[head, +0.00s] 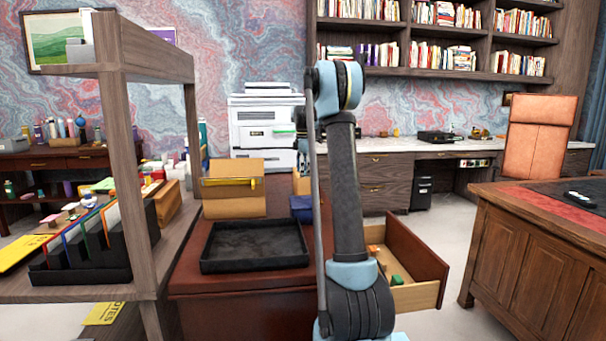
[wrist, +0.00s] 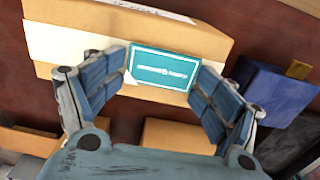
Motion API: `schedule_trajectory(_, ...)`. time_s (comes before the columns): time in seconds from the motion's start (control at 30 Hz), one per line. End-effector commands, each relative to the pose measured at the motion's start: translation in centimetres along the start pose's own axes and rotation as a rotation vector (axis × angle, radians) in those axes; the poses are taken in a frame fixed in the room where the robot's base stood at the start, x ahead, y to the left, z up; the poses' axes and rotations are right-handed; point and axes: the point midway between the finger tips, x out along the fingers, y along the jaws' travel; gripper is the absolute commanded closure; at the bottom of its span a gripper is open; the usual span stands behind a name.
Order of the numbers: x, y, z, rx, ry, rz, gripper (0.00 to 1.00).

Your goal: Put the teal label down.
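The teal label (wrist: 165,68) is a small flat card with white print, seen in the wrist view. It sits between the fingertips of my gripper (wrist: 162,72), whose two blue padded fingers meet its left and right edges. Behind it is a cardboard box (wrist: 195,40) with a cream band. I cannot tell whether the label touches that box. In the head view my arm stands in the middle, and neither the gripper nor the label can be made out.
A dark blue box (wrist: 275,90) is right of the cardboard box. In the head view, a black tray (head: 207,262) and a cardboard box (head: 235,203) rest on the reddish cabinet. An open drawer (head: 417,297) holds small items. A wooden shelf post (head: 125,150) rises at left.

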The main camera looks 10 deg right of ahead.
Motion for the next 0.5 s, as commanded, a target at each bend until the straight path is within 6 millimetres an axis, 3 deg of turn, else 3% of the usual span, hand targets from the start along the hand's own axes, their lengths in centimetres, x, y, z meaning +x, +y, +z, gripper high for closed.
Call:
schedule_trajectory(0.27,-0.4,0.0,0.0,0.000,0.000,0.000,0.22)
schedule_trajectory(0.5,-3.6,0.0,0.0,0.000,0.000,0.000,0.22)
